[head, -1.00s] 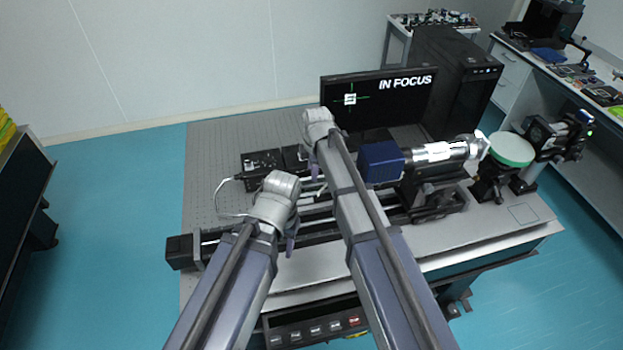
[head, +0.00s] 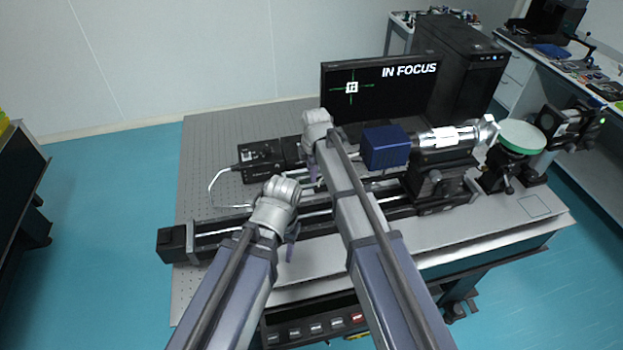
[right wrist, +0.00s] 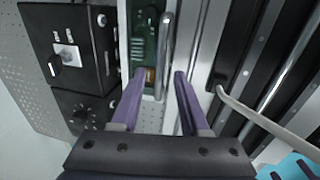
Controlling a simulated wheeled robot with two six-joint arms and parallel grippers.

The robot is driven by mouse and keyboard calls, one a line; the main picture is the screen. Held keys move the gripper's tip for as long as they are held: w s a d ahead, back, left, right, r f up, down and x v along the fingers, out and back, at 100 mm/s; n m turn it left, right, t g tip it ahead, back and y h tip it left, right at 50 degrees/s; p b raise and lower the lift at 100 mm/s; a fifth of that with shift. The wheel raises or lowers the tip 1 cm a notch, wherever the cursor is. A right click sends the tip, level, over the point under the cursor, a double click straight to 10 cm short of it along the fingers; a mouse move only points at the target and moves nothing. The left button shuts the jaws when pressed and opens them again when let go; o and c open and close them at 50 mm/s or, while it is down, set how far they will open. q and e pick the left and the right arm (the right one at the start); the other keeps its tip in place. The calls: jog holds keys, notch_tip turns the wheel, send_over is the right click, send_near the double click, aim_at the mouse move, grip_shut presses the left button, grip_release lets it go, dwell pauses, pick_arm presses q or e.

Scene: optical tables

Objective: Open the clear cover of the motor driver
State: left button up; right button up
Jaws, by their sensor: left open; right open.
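In the right wrist view, the motor driver shows as a green circuit board (right wrist: 143,45) in a narrow bay, under what looks like a clear cover. A slim metal handle bar (right wrist: 164,55) runs along its right side. My right gripper (right wrist: 157,80) is open, its purple fingertips on either side of the bar's lower end; contact cannot be told. In the head view my right gripper (head: 313,176) is over the table behind the rail, and my right arm hides most of the driver. My left gripper (head: 291,243) is open and empty near the rail's front side.
Black control boxes (head: 262,160) with a cable stand left of the driver. A long black rail (head: 230,232) crosses the table in front. A blue-ended optical tube (head: 385,147) and a monitor (head: 380,95) stand right and behind. The perforated table (head: 207,150) is clear at back left.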

jog(key=shift+w+f, duration=0.1)
jog(key=shift+f, duration=0.3)
jog(key=shift+c, duration=0.4)
grip_shut()
dwell(0.8)
